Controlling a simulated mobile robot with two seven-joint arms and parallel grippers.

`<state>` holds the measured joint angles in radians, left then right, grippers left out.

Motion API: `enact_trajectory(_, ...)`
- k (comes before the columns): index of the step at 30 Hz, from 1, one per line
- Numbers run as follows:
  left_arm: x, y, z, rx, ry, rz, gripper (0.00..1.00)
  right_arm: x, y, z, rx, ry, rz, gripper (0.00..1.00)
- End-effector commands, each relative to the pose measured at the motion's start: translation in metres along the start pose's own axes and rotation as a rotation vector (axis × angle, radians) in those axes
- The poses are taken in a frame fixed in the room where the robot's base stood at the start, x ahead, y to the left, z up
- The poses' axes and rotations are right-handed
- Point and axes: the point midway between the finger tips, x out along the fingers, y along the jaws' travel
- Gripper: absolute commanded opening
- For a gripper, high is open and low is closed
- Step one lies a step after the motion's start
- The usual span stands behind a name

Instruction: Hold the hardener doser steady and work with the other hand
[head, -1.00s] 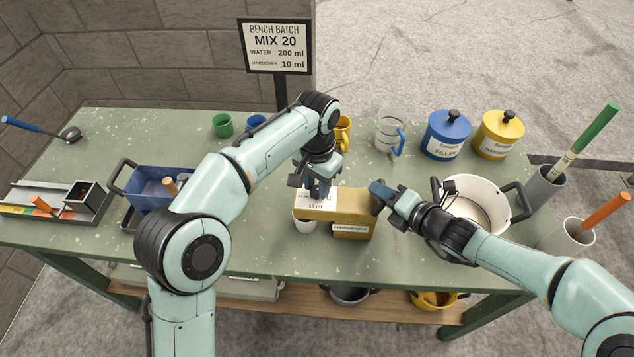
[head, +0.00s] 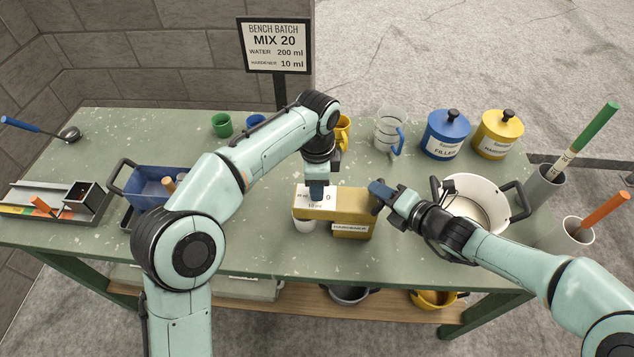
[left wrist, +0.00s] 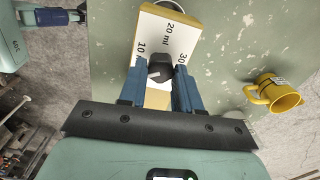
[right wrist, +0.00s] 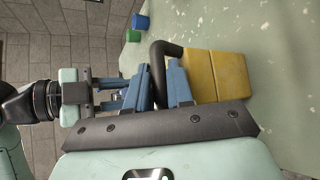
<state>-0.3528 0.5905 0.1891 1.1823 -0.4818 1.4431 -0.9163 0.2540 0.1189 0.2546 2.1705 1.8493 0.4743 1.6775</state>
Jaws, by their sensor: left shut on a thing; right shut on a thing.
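The hardener doser (head: 355,205) is a yellow box with a white scale plate on top, standing on the bench. The left wrist view shows 10, 20 and 30 ml marks on the plate (left wrist: 165,32), around a dark knob (left wrist: 160,67). My left gripper (head: 318,195) points down from above and is shut on this knob. Where the knob points is hard to tell. My right gripper (head: 381,194) is shut on the doser's black side handle (right wrist: 160,62). A white cup (head: 303,227) stands at the doser's front left, partly hidden by it.
A white pot (head: 480,192) stands right of my right gripper. A clear jug (head: 389,130), blue canister (head: 446,136), yellow canister (head: 498,135) and yellow mug (head: 344,133) stand behind. A blue bin (head: 146,190) is at left. The sign (head: 275,45) reads hardener 10 ml.

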Motion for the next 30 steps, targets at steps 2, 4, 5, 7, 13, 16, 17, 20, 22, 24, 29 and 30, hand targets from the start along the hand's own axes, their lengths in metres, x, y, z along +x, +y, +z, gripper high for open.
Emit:
enact_trajectory(2,0.0001,0.0002,0.0008,0.070,-0.001,0.001,0.02,0.0001,0.0002,-0.0003,0.000,0.001,0.000,0.00)
enact_trajectory(4,0.0002,0.0003,0.0010,0.134,-0.001,0.001,0.02,0.0001,0.0002,-0.0003,0.000,0.001,0.000,0.00)
enact_trajectory(5,0.0002,0.0004,0.0010,0.160,-0.002,0.001,0.02,0.0001,0.0002,-0.0003,0.000,0.001,0.000,0.00)
enact_trajectory(7,0.0001,0.0005,0.0010,0.221,-0.002,0.001,0.02,0.0001,0.0002,-0.0002,0.000,0.001,0.000,0.00)
enact_trajectory(13,0.0001,0.0011,0.0010,0.367,-0.002,0.002,0.02,0.0001,0.0001,-0.0002,0.000,0.000,0.000,0.00)
enact_trajectory(16,0.0000,0.0013,0.0009,0.424,-0.001,0.002,0.02,0.0001,0.0001,-0.0001,0.000,0.000,0.000,0.00)
enact_trajectory(17,0.0001,0.0014,0.0009,0.439,-0.001,0.002,0.02,0.0001,0.0001,-0.0001,0.000,0.000,0.000,0.00)
enact_trajectory(20,0.0001,0.0014,0.0011,0.478,-0.001,0.002,0.02,0.0001,0.0001,-0.0001,0.000,0.000,0.000,0.00)
enact_trajectory(22,0.0001,0.0014,0.0012,0.500,-0.001,0.002,0.02,0.0001,0.0001,-0.0001,0.000,0.000,0.000,0.00)
enact_trajectory(24,0.0002,0.0014,0.0013,0.514,-0.002,0.002,0.02,0.0001,0.0001,-0.0001,0.000,0.000,0.000,0.00)
enact_trajectory(29,0.0002,0.0015,0.0014,0.534,-0.002,0.002,0.02,0.0001,0.0000,0.0000,0.000,0.000,0.000,0.00)
enact_trajectory(30,0.0002,0.0015,0.0014,0.536,-0.002,0.002,0.02,0.0001,0.0000,0.0000,0.000,0.000,0.000,0.00)
